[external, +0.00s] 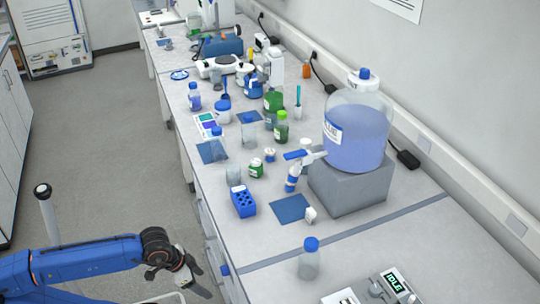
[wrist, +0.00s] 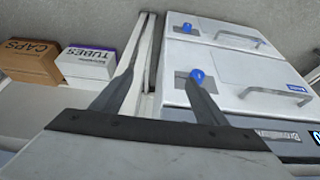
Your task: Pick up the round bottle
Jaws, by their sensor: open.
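I cannot tell for sure which bottle is the round one. A clear bottle with a blue cap (external: 309,262) stands upright near the front of the bench. A small round-bodied bottle with blue liquid (external: 253,88) stands far back among other bottles. A large rounded jug of blue liquid (external: 356,135) stands on a grey block. My gripper (external: 200,277) hangs off the bench's left side, apart from all of these. In the wrist view my gripper (wrist: 160,72) is open and empty, its two fingers spread; no bottle shows there.
The long bench (external: 365,245) carries a blue tube rack (external: 243,203), blue mats (external: 291,208), green bottles (external: 281,128) and a device with a display (external: 396,283). The wrist view shows drawer fronts with handles (wrist: 275,95), a caps box (wrist: 32,61) and a tubes box (wrist: 87,62).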

